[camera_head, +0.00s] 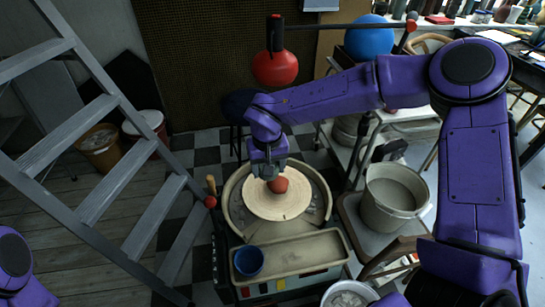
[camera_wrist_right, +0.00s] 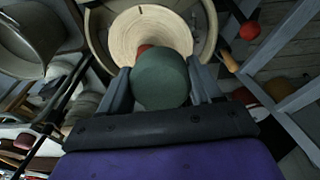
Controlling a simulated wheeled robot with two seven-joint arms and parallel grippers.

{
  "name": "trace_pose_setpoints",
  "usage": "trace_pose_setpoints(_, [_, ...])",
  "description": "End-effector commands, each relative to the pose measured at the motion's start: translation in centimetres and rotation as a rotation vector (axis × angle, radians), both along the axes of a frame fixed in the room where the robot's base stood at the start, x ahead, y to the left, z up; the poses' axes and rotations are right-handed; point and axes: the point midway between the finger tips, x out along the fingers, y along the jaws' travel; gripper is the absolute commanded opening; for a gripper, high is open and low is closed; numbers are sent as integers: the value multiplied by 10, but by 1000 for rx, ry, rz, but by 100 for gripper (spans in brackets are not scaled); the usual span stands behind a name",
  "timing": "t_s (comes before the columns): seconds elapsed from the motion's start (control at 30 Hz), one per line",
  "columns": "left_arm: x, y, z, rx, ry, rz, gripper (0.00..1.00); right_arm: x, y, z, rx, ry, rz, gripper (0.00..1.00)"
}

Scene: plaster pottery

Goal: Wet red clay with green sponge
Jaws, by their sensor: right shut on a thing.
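The red clay (camera_head: 279,185) is a small lump near the middle of the round pale wheel head (camera_head: 262,206). In the right wrist view only a sliver of the clay (camera_wrist_right: 145,48) shows beyond the sponge. My right gripper (camera_head: 268,169) is directly above and slightly behind the clay. In the right wrist view its fingers are shut on a rounded dark green sponge (camera_wrist_right: 160,80). The sponge hides most of the clay there, and I cannot tell whether they touch. My left gripper is out of view; only part of my left arm shows at the lower left.
A blue cup (camera_head: 249,261) stands on the tray (camera_head: 305,253) in front of the wheel. A grey bucket (camera_head: 390,198) stands to the right. A ladder (camera_head: 88,110) leans along the left. A red ball-shaped thing (camera_head: 275,67) and a blue ball (camera_head: 369,38) are behind.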

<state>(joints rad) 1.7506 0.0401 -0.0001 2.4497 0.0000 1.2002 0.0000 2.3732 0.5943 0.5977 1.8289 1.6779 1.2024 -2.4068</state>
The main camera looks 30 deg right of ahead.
Motion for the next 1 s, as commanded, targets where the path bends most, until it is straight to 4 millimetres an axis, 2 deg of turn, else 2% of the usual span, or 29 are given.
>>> trace_pose_setpoints(0.03, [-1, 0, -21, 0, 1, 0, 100, 17, -8, -25, 12, 18, -89, 40])
trace_pose_setpoints(0.2, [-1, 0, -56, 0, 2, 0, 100, 68, -36, -70, 79, 93, -427, 40])
trace_pose_setpoints(0.4, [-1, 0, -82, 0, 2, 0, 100, 101, -68, -106, 155, 159, -731, 40])
trace_pose_setpoints(0.53, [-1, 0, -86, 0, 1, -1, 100, 109, -79, -113, 180, 178, -819, 40])
trace_pose_setpoints(0.77, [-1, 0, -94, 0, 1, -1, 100, 109, -83, -121, 185, 182, -839, 40])
trace_pose_setpoints(1.0, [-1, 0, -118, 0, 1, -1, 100, 109, -83, -148, 185, 179, -837, 40])
